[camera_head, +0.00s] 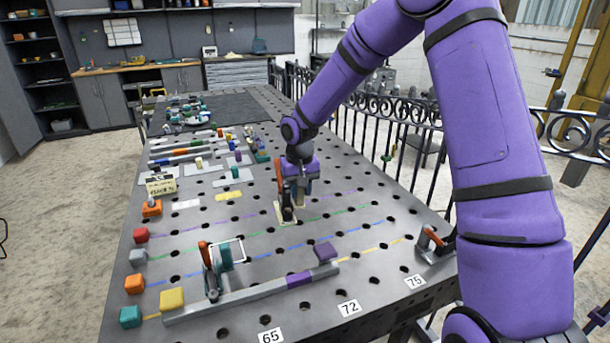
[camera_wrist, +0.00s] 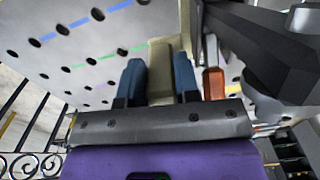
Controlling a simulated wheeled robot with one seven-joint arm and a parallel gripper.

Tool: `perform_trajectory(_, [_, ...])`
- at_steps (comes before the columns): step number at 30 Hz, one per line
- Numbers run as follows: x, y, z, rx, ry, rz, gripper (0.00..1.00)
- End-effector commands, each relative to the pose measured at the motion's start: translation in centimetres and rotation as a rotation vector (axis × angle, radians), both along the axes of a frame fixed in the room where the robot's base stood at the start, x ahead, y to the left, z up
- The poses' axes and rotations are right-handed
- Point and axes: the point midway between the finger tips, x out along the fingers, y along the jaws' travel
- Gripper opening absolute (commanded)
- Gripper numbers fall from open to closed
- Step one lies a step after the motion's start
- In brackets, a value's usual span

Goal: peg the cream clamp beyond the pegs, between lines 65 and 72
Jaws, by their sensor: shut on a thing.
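My gripper (camera_head: 290,195) is over the middle of the perforated table, pointing down. It is shut on the cream clamp (camera_head: 279,212). In the wrist view the cream body (camera_wrist: 160,72) sits between two blue-grey fingers, with an orange part (camera_wrist: 213,84) and a dark bar (camera_wrist: 265,50) beside it. I cannot tell whether the clamp touches the table. The labels 65 (camera_head: 270,336) and 72 (camera_head: 348,308) are at the near edge of the table, nearer the camera than the clamp. Which parts are the pegs is unclear.
A clamp with an orange handle and teal part (camera_head: 212,270) stands at a grey rail (camera_head: 245,296). Another orange-handled clamp (camera_head: 432,243) is near label 75 (camera_head: 415,281). Coloured blocks line the left edge. A scroll fence (camera_head: 375,140) runs along the right side.

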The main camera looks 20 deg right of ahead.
Motion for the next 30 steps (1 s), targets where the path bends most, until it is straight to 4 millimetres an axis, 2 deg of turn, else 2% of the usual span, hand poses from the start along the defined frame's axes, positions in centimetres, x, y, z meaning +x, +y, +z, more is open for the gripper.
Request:
perform_trajectory(3, [-1.7,1.3,-0.9,0.001,0.000,0.058,0.00])
perform_trajectory(9, [-3.2,2.3,-1.8,0.005,-0.001,0.108,0.00])
perform_trajectory(17, [-3.5,2.5,-2.7,0.006,0.000,0.116,0.00])
perform_trajectory(30, [-3.5,2.5,-5.9,0.007,0.001,0.116,0.00])
